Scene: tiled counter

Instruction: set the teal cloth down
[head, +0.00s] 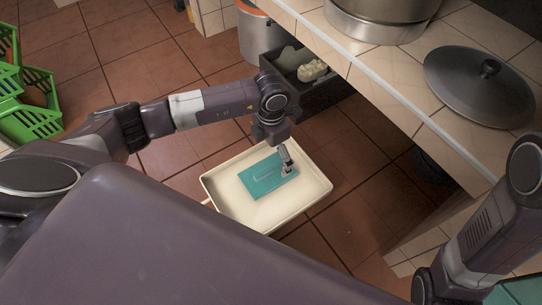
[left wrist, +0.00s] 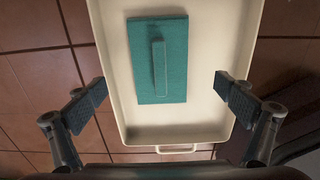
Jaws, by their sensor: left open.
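The teal cloth (head: 262,178) is a flat rectangle with a narrow raised strip along its middle. It lies flat inside a cream tray (head: 228,203). In the left wrist view the cloth (left wrist: 140,82) shows whole on the bare tray floor (left wrist: 215,60). My left gripper (head: 287,163) is over the cloth's right end in the head view. In the left wrist view its two fingers (left wrist: 160,92) are spread wide, with nothing between them. The fingers look apart from the cloth. My right arm shows at the lower right of the head view, but its gripper is out of sight.
A tiled counter (head: 400,85) runs along the right, with a pot (head: 375,22) and a dark lid (head: 480,85) on it. A dark crate (head: 300,85) with pale items stands beyond the tray. Green crates (head: 30,115) stand at left. Red floor tiles are clear around the tray.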

